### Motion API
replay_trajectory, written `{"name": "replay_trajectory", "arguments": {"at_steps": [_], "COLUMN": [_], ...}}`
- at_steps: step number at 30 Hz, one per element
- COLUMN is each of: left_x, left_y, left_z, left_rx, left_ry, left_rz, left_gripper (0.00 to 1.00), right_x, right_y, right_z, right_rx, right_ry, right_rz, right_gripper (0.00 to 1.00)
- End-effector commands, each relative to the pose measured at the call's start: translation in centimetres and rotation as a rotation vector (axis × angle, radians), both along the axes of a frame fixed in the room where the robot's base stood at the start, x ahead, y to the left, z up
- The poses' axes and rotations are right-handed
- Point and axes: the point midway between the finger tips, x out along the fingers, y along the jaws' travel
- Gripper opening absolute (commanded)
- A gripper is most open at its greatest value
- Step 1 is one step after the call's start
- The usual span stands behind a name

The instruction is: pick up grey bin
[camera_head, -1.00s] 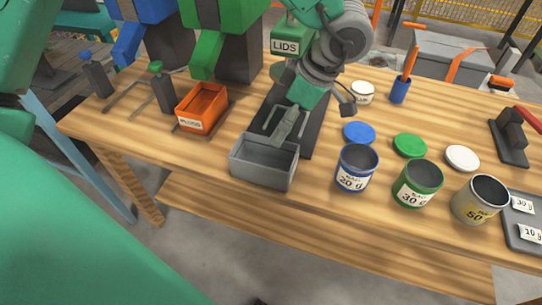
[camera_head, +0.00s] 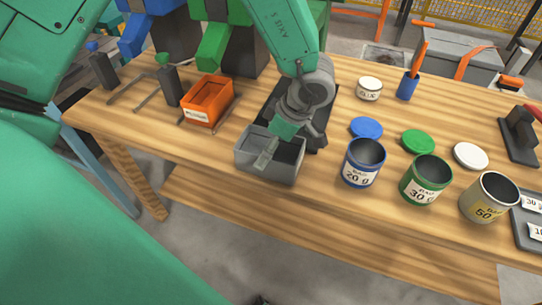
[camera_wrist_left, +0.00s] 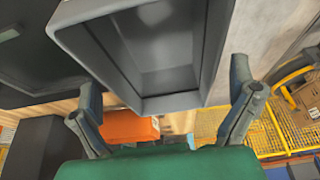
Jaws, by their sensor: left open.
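The grey bin (camera_head: 268,173) is an open, empty-looking box standing at the front edge of the wooden table. My left gripper (camera_head: 273,146) is at the bin in the head view, one finger reaching over its opening and hiding part of the inside. In the left wrist view the bin (camera_wrist_left: 185,103) fills the upper middle. The left gripper (camera_wrist_left: 165,95) shows there with its two fingers wide apart, the bin's near rim lying between them. I cannot tell whether a finger touches the bin. My right gripper is not in view.
An orange bin (camera_head: 207,101) stands to the left on the table. Green and blue dispensers stand at the back.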

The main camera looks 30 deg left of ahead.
Motion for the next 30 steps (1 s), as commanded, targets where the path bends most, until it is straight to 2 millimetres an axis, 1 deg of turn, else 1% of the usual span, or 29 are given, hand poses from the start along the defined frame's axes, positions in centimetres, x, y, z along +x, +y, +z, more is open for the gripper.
{"name": "replay_trajectory", "arguments": {"at_steps": [22,30], "left_x": [0.03,0.02], "left_y": [-0.04,-0.04], "left_z": [-0.34,-0.43], "left_rx": [-0.001,0.0], "left_ry": [0.0,0.0], "left_rz": [0.0,0.0], "left_gripper": [1.0,1.0], "right_x": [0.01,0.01], "right_y": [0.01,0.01], "right_z": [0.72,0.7], "right_rx": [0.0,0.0], "right_ry": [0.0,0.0], "right_rz": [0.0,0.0], "right_gripper": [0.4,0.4]}}
